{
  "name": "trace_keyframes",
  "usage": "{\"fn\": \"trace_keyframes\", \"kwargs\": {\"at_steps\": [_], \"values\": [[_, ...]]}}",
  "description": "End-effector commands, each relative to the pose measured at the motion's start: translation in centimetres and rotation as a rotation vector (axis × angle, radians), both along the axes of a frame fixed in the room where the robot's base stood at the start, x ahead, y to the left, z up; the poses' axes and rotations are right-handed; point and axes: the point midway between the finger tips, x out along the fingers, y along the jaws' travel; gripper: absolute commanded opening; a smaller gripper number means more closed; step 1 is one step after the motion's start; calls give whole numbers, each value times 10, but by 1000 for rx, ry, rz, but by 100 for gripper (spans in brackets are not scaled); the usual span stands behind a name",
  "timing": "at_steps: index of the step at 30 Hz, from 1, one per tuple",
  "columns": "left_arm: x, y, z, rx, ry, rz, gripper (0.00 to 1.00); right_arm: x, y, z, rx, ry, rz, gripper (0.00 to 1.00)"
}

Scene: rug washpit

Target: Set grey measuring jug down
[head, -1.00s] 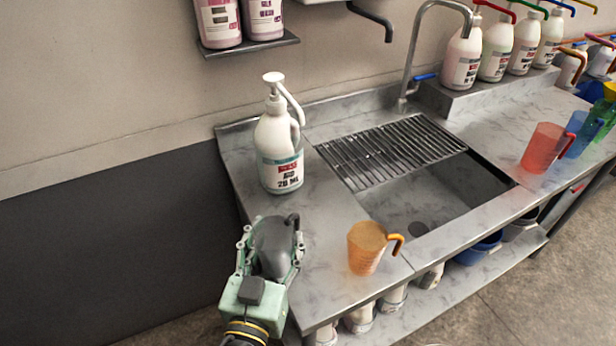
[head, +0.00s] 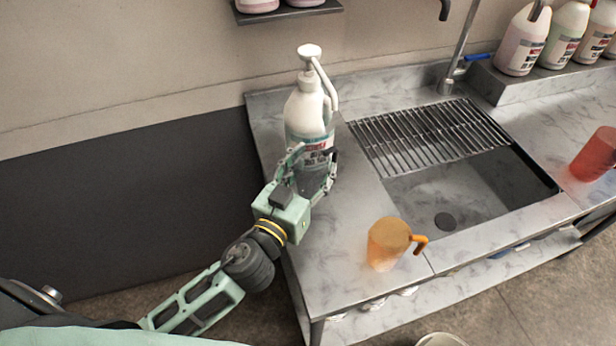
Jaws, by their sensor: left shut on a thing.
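My left gripper (head: 314,166) is shut on the grey measuring jug (head: 312,182), in the head view left of centre. The jug shows only partly between the fingers, with its dark handle at their right. It is just in front of the white pump bottle (head: 305,112) and covers the bottle's lower part. The jug is over the left end of the steel counter (head: 345,220). I cannot tell whether its base touches the counter or whether it touches the bottle. My right gripper is not in view.
An orange jug (head: 386,246) stands near the counter's front edge. A sink (head: 460,195) with a slatted rack (head: 430,136) lies to the right. A red jug (head: 597,155) stands beyond it. The counter between the grey and orange jugs is clear.

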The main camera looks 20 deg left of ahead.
Motion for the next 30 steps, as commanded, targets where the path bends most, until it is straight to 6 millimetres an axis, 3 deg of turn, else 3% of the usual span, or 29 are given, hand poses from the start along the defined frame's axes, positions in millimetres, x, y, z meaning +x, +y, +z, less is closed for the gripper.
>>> {"fn": "trace_keyframes", "kwargs": {"at_steps": [4, 14, 27, 28, 30], "values": [[5, 13, -9, 0, 0, -1, 26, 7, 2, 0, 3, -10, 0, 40], [5, 14, -49, -1, 2, 0, 26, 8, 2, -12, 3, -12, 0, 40], [5, 14, -54, -2, 1, 0, 26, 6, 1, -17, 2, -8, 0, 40], [5, 14, -53, -1, 1, 0, 54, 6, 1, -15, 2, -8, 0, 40], [5, 14, -52, -1, 1, 0, 61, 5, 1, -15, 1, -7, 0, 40]]}}
